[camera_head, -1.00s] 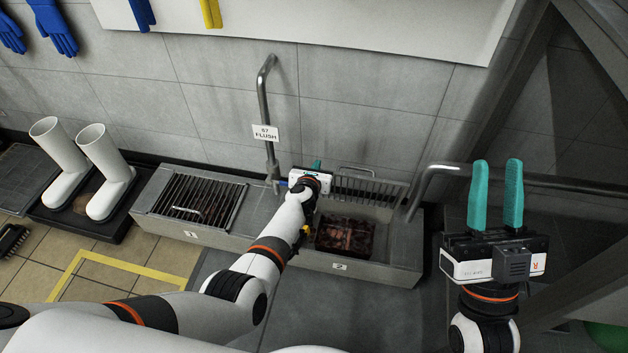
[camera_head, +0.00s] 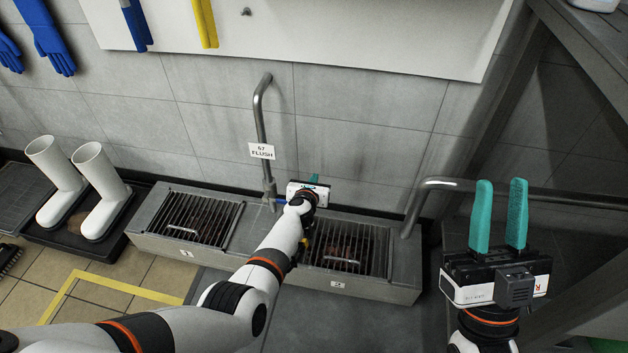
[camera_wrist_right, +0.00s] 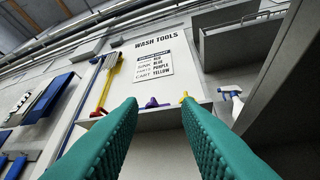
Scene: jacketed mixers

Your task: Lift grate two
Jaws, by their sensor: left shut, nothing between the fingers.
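Grate two (camera_head: 362,249) is a dark barred grate with a light handle. It lies flat over the right-hand basin of the grey trough, above the label "2" (camera_head: 338,285). Reddish-brown matter shows faintly between its bars. My left gripper (camera_head: 313,179) is shut and empty, behind and left of grate two, near the wall and the flush pipe. Its wrist hides most of its fingers, and my left arm covers the grate's left edge. My right gripper (camera_head: 501,215) is open and empty, raised at the right; its teal fingers also show apart in the right wrist view (camera_wrist_right: 160,102).
Grate one (camera_head: 196,217) lies over the left basin. The flush pipe (camera_head: 263,140) with its sign rises between the basins. A bent metal pipe (camera_head: 416,204) stands right of the trough. White boots (camera_head: 100,190) stand left. The right wrist view shows a wash-tools board (camera_wrist_right: 150,62).

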